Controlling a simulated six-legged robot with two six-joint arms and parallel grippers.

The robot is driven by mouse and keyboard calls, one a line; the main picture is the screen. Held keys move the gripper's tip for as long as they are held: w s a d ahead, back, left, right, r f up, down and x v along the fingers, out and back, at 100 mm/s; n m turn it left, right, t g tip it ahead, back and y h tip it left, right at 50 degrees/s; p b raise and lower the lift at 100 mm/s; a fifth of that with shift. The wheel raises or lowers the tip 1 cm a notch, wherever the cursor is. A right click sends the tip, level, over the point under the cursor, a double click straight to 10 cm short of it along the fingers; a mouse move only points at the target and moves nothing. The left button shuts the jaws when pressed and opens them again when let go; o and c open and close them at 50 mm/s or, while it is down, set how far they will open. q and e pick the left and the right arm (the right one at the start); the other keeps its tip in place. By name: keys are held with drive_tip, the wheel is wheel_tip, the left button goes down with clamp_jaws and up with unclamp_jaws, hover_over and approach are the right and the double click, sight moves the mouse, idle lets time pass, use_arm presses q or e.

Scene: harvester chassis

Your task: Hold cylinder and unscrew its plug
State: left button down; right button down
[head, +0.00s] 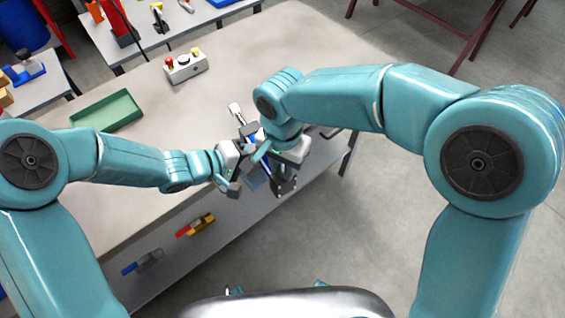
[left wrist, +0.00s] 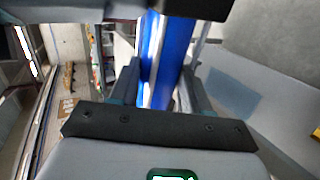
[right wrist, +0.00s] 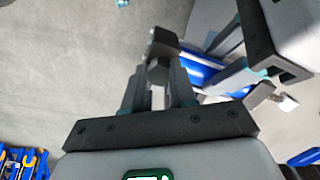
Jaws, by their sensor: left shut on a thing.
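The blue cylinder (head: 259,137) is partly hidden behind my grippers in the head view. A silver rod end (head: 237,113) shows at its far end. My left gripper (left wrist: 160,90) is shut on the blue cylinder (left wrist: 176,50), which runs between its fingers. In the right wrist view, the cylinder (right wrist: 203,74) has a dark end block (right wrist: 163,44) at its left end. A dark hexagonal plug (right wrist: 158,72) sits at that block. My right gripper (right wrist: 160,95) has its fingers on either side of the plug; whether they press on it is unclear.
Both grippers are close together over the front edge of the beige table (head: 150,180). A green tray (head: 107,111) and a grey control box (head: 186,67) stand on the table. Open floor lies to the right.

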drive_tip(key=n, duration=0.7)
drive_tip(key=shift+a+r, duration=0.1)
drive_tip(key=shift+a, duration=0.1)
drive_tip(key=n, duration=0.5)
drive_tip(key=shift+n, duration=0.3)
drive_tip(key=n, duration=1.2)
drive_tip(key=shift+n, duration=0.4)
drive_tip(key=n, duration=0.4)
drive_tip(key=shift+r+n, duration=0.1)
drive_tip(key=shift+n, duration=0.3)
drive_tip(key=n, duration=0.5)
drive_tip(key=shift+d, duration=0.1)
drive_tip(key=n, duration=1.2)
drive_tip(key=shift+w+d, duration=0.1)
drive_tip(key=shift+w, duration=0.05)
